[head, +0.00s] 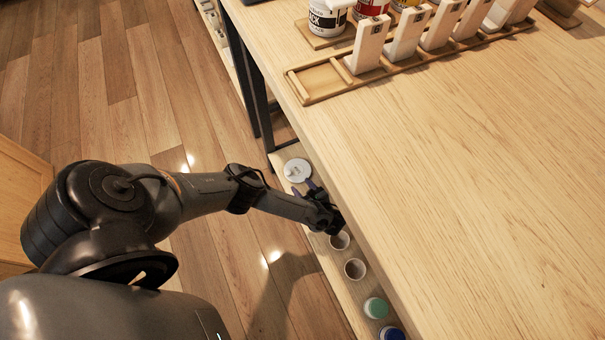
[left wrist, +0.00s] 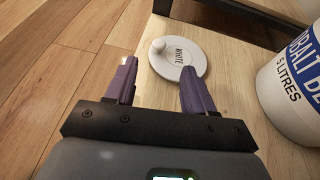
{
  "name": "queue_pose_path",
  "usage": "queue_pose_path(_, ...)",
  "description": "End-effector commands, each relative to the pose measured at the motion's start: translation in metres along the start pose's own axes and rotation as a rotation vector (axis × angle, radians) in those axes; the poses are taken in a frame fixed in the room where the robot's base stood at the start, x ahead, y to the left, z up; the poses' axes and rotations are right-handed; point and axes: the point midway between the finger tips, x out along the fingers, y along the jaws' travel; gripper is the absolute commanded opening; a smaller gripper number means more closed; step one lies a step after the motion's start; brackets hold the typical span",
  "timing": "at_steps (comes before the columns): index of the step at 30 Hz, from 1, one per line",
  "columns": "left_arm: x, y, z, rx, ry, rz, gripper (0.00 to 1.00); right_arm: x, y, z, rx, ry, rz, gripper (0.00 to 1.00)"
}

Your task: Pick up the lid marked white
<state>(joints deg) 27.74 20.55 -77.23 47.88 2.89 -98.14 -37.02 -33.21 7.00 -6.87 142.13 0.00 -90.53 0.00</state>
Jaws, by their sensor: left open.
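The lid marked white (left wrist: 177,58) is a round white disc with a small knob and the word WHITE on it. It lies flat on a low wooden shelf (left wrist: 150,98). In the head view the lid (head: 297,170) is on the shelf below the table's left edge. My left gripper (left wrist: 158,82) is open, with its two purple fingers on the near side of the lid. The right finger appears close to the lid's edge; I cannot tell whether it touches. In the head view the left gripper (head: 308,188) is just below the lid. My right gripper is not in view.
The tabletop (head: 460,170) overhangs close to my arm's right; open floor lies left.

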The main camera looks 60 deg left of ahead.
Motion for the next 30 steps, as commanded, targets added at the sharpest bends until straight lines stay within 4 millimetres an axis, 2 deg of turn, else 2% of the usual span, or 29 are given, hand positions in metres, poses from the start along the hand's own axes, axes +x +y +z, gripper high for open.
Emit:
queue_pose_path(3, 0.019, 0.001, -0.004, 0.0, -0.001, 0.001, 0.54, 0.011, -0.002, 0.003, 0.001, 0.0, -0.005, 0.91)
queue_pose_path(12, 0.036, 0.001, -0.003, 0.0, 0.003, -0.001, 0.54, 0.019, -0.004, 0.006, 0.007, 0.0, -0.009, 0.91)
queue_pose_path(24, 0.079, 0.001, -0.007, 0.0, 0.003, 0.001, 0.54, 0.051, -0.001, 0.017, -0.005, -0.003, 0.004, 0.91)
queue_pose_path(30, 0.084, 0.001, -0.004, 0.002, 0.004, 0.0, 0.54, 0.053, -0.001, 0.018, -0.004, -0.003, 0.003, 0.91)
